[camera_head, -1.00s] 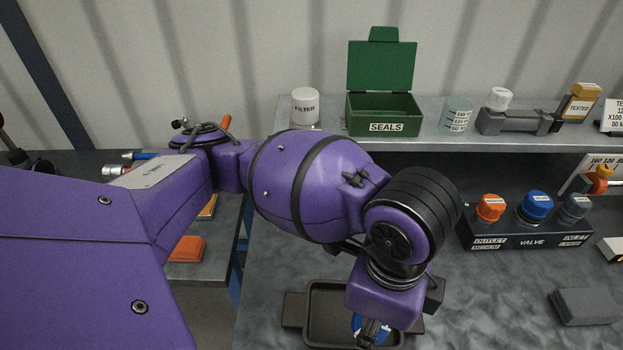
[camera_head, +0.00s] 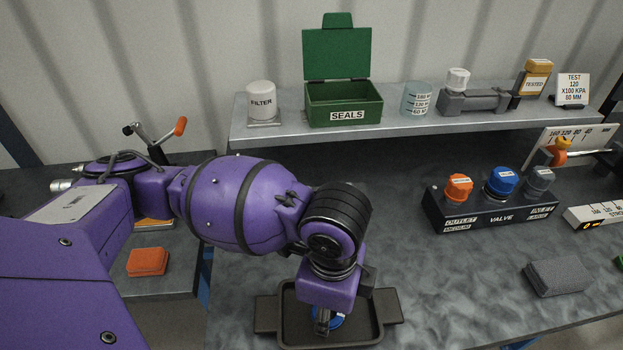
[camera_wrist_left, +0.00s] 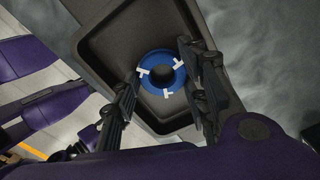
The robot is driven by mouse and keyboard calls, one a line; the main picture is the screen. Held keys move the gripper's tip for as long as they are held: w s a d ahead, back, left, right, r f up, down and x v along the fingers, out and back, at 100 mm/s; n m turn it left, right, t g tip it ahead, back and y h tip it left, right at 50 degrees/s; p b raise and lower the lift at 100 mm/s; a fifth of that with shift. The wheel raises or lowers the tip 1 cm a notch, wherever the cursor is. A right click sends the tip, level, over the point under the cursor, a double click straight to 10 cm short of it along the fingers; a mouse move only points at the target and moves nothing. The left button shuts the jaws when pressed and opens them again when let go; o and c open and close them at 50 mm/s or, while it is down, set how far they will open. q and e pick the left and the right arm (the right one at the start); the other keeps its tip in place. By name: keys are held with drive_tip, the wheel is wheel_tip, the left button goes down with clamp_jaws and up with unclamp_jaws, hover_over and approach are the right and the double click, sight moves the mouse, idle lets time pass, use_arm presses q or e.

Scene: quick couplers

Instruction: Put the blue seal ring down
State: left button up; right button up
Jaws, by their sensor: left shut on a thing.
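The blue seal ring (camera_wrist_left: 148,83) is a thick blue ring with white marks, seen between the two fingers of my left gripper (camera_wrist_left: 162,62) in the left wrist view. The fingers are shut on its outer sides. In the head view my left gripper (camera_head: 322,322) points down over a dark tray (camera_head: 376,322), and part of the blue ring (camera_head: 338,320) shows beside it. The ring is over the tray's inside; whether it touches the tray floor I cannot tell. My right gripper is not in view.
On the raised shelf stand a filter (camera_head: 261,100), an open green SEALS box (camera_head: 344,103) and a clear beaker (camera_head: 416,99). A valve block (camera_head: 500,215) with coloured caps and a grey block (camera_head: 556,277) are to the right. The bench between the tray and the valve is clear.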

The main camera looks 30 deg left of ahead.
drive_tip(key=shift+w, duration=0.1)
use_arm(q)
drive_tip(key=o, duration=1)
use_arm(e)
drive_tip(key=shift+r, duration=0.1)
use_arm(q)
drive_tip(key=shift+w, duration=0.1)
wheel_tip(320, 180, up, 12)
drive_tip(key=p, duration=0.2)
drive_tip(key=shift+p, duration=0.3)
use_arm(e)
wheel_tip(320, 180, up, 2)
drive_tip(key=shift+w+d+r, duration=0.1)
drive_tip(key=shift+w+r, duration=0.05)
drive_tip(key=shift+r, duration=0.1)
